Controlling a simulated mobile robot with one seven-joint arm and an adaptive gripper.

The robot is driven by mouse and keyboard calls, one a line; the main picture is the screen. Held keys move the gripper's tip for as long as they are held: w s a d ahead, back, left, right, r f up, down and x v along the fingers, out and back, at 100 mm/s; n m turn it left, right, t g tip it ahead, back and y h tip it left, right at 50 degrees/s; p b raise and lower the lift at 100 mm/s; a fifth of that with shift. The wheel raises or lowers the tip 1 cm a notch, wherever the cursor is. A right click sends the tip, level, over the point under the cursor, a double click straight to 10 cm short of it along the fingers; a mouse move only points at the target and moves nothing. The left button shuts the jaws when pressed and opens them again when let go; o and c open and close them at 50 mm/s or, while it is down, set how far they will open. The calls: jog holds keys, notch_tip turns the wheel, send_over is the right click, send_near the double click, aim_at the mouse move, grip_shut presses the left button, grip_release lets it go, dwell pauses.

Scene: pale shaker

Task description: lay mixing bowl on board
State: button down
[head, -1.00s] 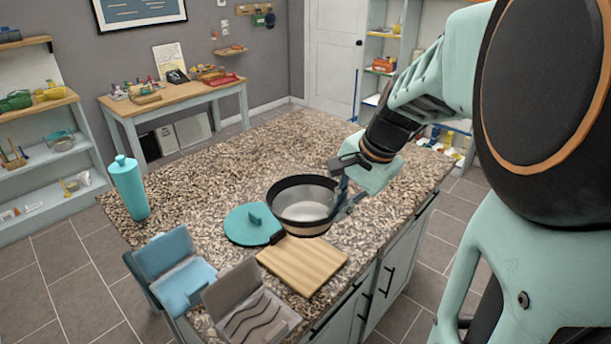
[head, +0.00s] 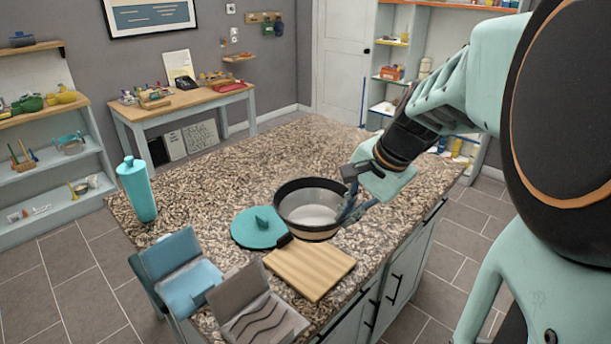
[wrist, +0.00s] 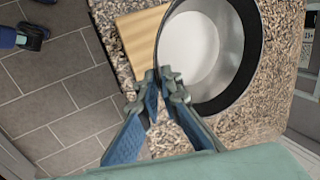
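The mixing bowl (head: 306,222), dark-rimmed with a pale inside, stands upright on the speckled counter, just behind the board. The wooden board (head: 309,270) lies flat and bare near the counter's front edge; part of it also shows in the wrist view (wrist: 138,38). My gripper (head: 350,207) is at the bowl's right rim. In the wrist view the bowl (wrist: 190,45) fills the upper right, and my gripper's fingertips (wrist: 158,80) are nearly together with the bowl's rim between them. The exact contact is partly hidden by the fingers.
A teal round lid (head: 258,230) lies left of the bowl. A blue open case (head: 182,275) and a grey open case (head: 255,310) stand at the front left. A teal bottle (head: 137,190) stands at the left edge. The back of the counter is clear.

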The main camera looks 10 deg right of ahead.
notch_tip(320, 180, down, 12)
jog(key=b, duration=0.9)
jog(key=shift+f+b, duration=0.55)
jog(key=shift+f, duration=0.05)
dwell(3.1)
jog(key=c, duration=1.5)
grip_release()
jog(key=shift+r, duration=0.1)
jog(key=p+v, duration=0.4)
jog(key=v, duration=0.2)
jog(key=shift+s+r+p, duration=0.2)
jog(key=shift+r+p, duration=0.1)
jog(key=shift+p, duration=0.05)
jog(key=shift+d, duration=0.15)
